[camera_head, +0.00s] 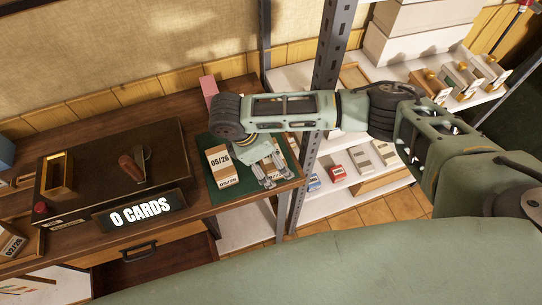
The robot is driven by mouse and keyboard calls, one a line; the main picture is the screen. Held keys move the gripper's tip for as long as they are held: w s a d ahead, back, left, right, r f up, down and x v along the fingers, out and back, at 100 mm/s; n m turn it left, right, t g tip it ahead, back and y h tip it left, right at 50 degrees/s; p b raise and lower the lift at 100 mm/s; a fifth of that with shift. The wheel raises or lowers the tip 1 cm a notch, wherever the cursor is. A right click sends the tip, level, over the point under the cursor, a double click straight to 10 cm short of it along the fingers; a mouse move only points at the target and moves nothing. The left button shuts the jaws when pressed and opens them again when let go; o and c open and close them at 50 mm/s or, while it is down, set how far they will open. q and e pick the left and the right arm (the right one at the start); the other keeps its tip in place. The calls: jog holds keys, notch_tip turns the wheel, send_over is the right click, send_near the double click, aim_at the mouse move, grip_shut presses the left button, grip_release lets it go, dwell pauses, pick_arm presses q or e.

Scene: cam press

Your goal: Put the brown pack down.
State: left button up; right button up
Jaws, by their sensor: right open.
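A brown pack (221,164) marked "05/26" stands on a green mat (245,200) at the right end of the wooden desk. My right gripper (268,181) is over the mat, just right of the pack. Its fingers point down toward the front right of the mat and are open, with nothing seen between them. The gripper's upper part comes close to the pack; I cannot tell whether they touch. My left gripper is not in view.
Another pack (12,243) marked "02/26" is at the left edge. Metal shelving (331,50) with small boxes stands right of the desk. A pink item (208,88) is behind the mat.

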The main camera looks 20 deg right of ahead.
jog(key=c, duration=1.5)
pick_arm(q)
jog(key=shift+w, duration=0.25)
pick_arm(e)
jog(key=shift+r, duration=0.1)
jog(key=shift+c, duration=0.4)
